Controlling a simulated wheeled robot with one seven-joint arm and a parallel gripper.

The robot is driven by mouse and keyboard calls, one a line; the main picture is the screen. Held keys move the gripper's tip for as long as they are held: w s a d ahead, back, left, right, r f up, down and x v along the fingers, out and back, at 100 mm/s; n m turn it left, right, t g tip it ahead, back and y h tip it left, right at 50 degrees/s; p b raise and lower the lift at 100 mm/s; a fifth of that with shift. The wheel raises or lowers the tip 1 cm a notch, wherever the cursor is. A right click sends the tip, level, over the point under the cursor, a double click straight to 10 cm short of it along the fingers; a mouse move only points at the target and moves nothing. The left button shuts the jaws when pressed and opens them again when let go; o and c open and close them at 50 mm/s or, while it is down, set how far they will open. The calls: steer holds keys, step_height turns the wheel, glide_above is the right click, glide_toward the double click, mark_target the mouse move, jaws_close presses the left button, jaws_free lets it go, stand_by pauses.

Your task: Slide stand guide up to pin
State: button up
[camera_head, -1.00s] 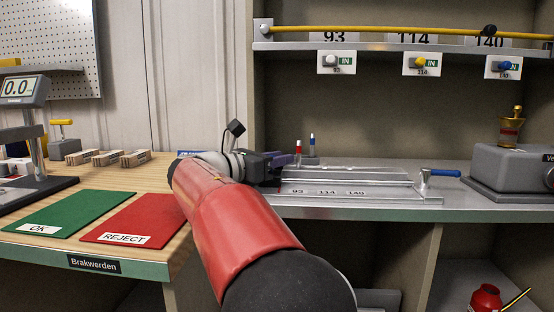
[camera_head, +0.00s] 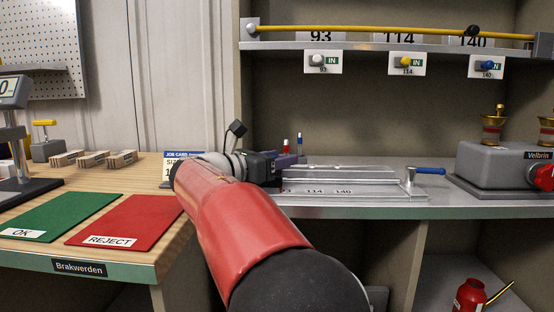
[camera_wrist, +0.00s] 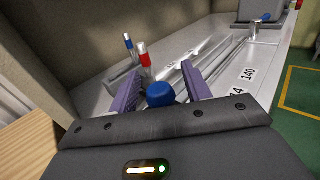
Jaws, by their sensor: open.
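A flat metal fixture (camera_head: 335,174) with rails lies on the grey bench, marked 93, 114 and 140; it also shows in the wrist view (camera_wrist: 222,62). A round blue knob (camera_wrist: 161,93) sits between my purple fingers in the wrist view. My gripper (camera_wrist: 160,74) is open around the knob, and contact cannot be told. In the head view my gripper (camera_head: 288,160) is at the fixture's left end, where my red arm hides part of it. I cannot tell the guide body under the knob. White (camera_head: 317,61), yellow (camera_head: 405,62) and blue (camera_head: 486,66) pins sit on the shelf edge.
Red and blue markers (camera_wrist: 144,58) stand close behind my fingers. A blue-handled lever (camera_head: 428,171) is at the fixture's right end. A grey machine (camera_head: 500,170) stands further right. Green (camera_head: 55,216) and red (camera_head: 125,220) mats lie left.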

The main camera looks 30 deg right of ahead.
steer(key=a, duration=0.2)
steer(key=s+a, duration=0.1)
steer(key=a, duration=0.4)
steer(key=shift+s+a, duration=0.25)
steer(key=shift+a, duration=0.1)
